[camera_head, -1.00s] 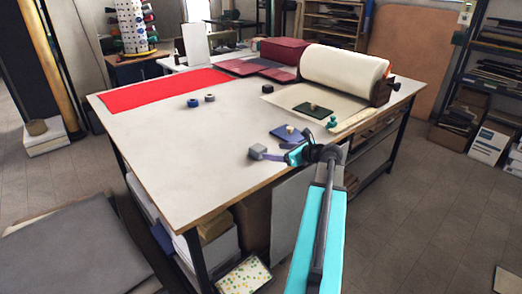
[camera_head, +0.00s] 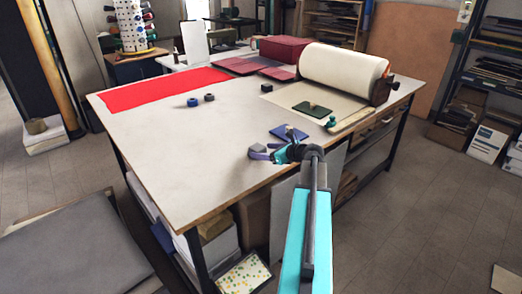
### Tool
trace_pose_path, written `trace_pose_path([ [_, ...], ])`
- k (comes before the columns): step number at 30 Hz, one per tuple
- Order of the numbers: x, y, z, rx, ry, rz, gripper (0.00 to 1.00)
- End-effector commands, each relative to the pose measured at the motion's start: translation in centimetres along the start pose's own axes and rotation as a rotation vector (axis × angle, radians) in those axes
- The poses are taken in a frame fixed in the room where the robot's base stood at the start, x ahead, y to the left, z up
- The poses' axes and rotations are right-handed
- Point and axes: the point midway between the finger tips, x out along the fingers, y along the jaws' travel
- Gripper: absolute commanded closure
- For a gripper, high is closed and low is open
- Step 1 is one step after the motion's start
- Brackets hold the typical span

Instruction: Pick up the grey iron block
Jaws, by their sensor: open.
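The grey iron block (camera_head: 257,148) sits on the near part of the pale tabletop, close to its front edge. My gripper (camera_head: 261,152) is open, low over the table, coming in from the right. Its purple finger lies beside the near side of the block. The block appears to be at or between the fingertips, but I cannot tell whether they touch it.
The table (camera_head: 190,150) holds a blue pad (camera_head: 284,134) with a small knob just behind my gripper. A green pad (camera_head: 312,109) and a large cream roll (camera_head: 343,72) are farther back. The table's left middle is clear.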

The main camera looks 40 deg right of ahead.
Motion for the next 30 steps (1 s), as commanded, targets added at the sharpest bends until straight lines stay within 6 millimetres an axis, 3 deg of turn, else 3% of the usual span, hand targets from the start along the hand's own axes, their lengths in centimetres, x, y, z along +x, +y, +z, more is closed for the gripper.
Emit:
trace_pose_path([
  [13,4.6,0.0,-0.1,0.001,0.0,0.001,0.31],
  [30,4.9,0.1,-0.2,-0.001,0.0,0.002,0.31],
])
